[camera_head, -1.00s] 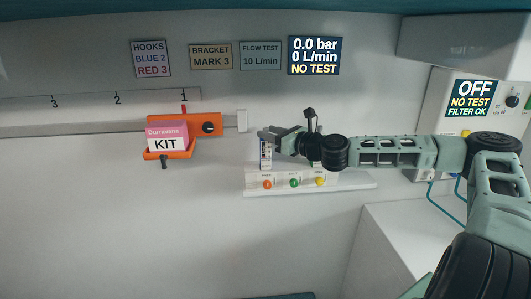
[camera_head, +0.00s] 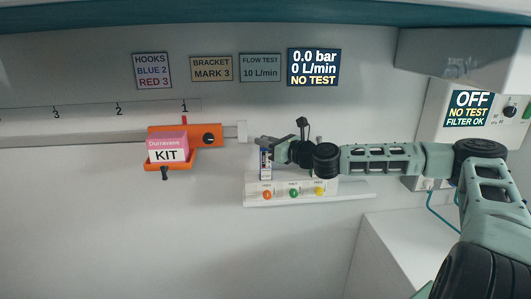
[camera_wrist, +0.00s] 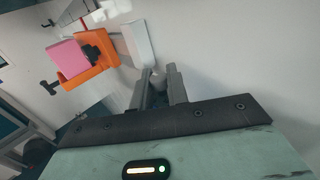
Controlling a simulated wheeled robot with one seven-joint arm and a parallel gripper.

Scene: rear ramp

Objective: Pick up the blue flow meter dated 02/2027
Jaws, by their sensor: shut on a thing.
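A narrow blue-and-white flow meter (camera_head: 265,164) stands upright at the left end of a white shelf unit in the head view. Any date on it is too small to read. My gripper (camera_head: 262,142) reaches in from the right and is shut on the top of this flow meter. In the wrist view my two fingers (camera_wrist: 160,84) are close together, with a small pale piece between them; the rest of the meter is hidden. Whether its foot still touches the unit cannot be told. Other items behind my wrist are mostly hidden.
The white shelf unit (camera_head: 305,200) has orange, green and yellow knobs. Left of it, an orange bracket (camera_head: 208,139) on a wall rail holds a pink-and-white kit box (camera_head: 168,147). A grey wall unit (camera_head: 430,113) stands at the right. The wall below the shelf is clear.

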